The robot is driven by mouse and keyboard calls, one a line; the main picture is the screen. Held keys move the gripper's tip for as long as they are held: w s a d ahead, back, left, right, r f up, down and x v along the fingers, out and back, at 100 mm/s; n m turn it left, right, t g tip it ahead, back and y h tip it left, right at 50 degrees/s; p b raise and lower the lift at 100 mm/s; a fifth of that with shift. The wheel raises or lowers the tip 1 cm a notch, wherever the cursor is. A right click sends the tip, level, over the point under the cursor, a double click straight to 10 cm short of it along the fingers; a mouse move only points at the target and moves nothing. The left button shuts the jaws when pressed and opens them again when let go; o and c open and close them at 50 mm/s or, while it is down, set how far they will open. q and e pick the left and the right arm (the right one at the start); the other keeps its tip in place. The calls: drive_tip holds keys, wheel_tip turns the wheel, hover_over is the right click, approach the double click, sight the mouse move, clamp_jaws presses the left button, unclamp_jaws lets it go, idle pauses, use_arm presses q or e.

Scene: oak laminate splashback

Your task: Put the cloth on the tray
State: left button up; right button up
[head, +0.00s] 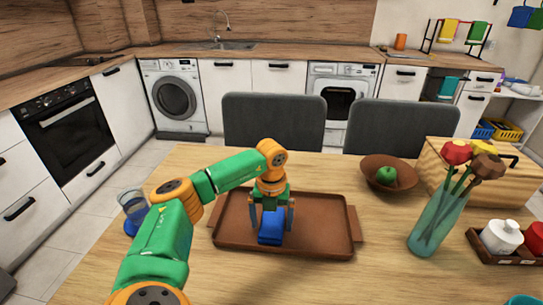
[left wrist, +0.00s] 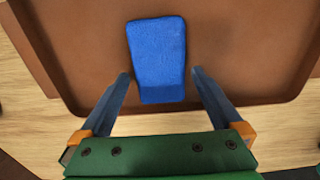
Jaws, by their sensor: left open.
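The folded blue cloth (head: 270,236) lies on the brown tray (head: 328,232), left of the tray's middle and near its front edge. In the left wrist view the cloth (left wrist: 157,55) is a blue block on the tray surface (left wrist: 245,50). My left gripper (head: 272,224) points down over the tray with its fingers apart, one on each side of the cloth. In the left wrist view there is a gap between each fingertip and the cloth, and the gripper (left wrist: 161,76) is open and empty. My right gripper is not in view.
A brown bowl (head: 374,165) with a green apple (head: 385,176) stands behind the tray. A glass vase of flowers (head: 432,225) stands to the right, before a wooden box (head: 436,160). A glass (head: 131,203) is at the left edge. Two grey chairs (head: 275,122) are behind the table.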

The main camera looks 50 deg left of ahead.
sight(271, 225)
use_arm(q)
wheel_tip(271, 225, up, 12)
drive_tip(key=p, duration=0.1)
drive_tip(key=shift+f, duration=0.2)
drive_tip(key=shift+f, duration=0.1)
